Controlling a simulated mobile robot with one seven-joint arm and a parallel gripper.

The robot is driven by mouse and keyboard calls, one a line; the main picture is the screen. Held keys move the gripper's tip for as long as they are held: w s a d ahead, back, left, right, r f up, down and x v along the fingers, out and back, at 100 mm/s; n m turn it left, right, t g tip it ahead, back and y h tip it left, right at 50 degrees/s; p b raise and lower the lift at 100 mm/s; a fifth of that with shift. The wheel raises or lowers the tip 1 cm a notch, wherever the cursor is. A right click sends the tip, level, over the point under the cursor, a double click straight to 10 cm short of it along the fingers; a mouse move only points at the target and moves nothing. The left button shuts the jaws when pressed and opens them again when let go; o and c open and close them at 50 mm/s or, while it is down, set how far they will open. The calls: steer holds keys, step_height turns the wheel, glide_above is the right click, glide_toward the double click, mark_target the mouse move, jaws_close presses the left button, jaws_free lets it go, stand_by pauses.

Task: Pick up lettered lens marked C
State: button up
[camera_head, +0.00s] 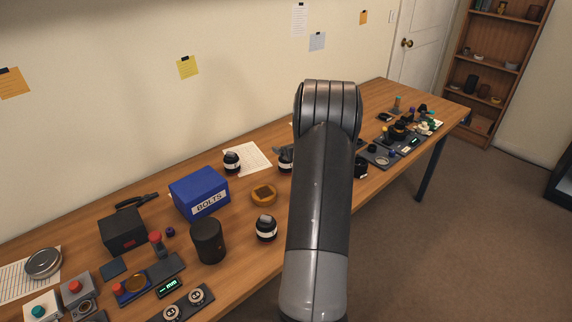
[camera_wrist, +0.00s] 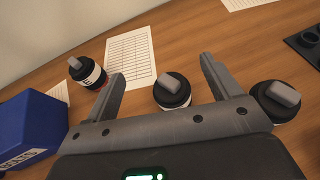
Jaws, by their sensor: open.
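Several black lenses with white bands and grey caps stand on the table. In the wrist view, one lens (camera_wrist: 172,92) is between the fingers of my open gripper (camera_wrist: 161,70), its band mostly hidden by the gripper body. Another lens (camera_wrist: 86,72) is left of the fingers, with a dark letter that looks like E. A third lens (camera_wrist: 275,102) is right of the fingers. In the head view, lenses show at the back (camera_head: 231,162), beside my arm (camera_head: 285,162), and nearer the front (camera_head: 265,229). I cannot read a C on any lens.
A blue BOLTS box (camera_head: 201,193) stands left of the lenses, also in the wrist view (camera_wrist: 28,125). A black cylinder (camera_head: 208,241) and a round wooden dish (camera_head: 264,195) are nearby. Paper sheets (camera_wrist: 131,52) lie flat. Small parts (camera_head: 400,132) crowd the far right.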

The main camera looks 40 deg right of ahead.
mark_target(284, 167)
step_height(284, 167, down, 6)
steer(key=shift+d+f, duration=0.1)
steer(key=shift+d, duration=0.05)
steer(key=x, duration=0.4)
steer(key=shift+f, duration=0.4)
steer(key=shift+w+d+f, duration=0.15)
steer(key=shift+w+f, duration=0.05)
steer(key=shift+w, duration=0.25)
steer(key=shift+c, duration=0.5)
steer(key=c, duration=1.4)
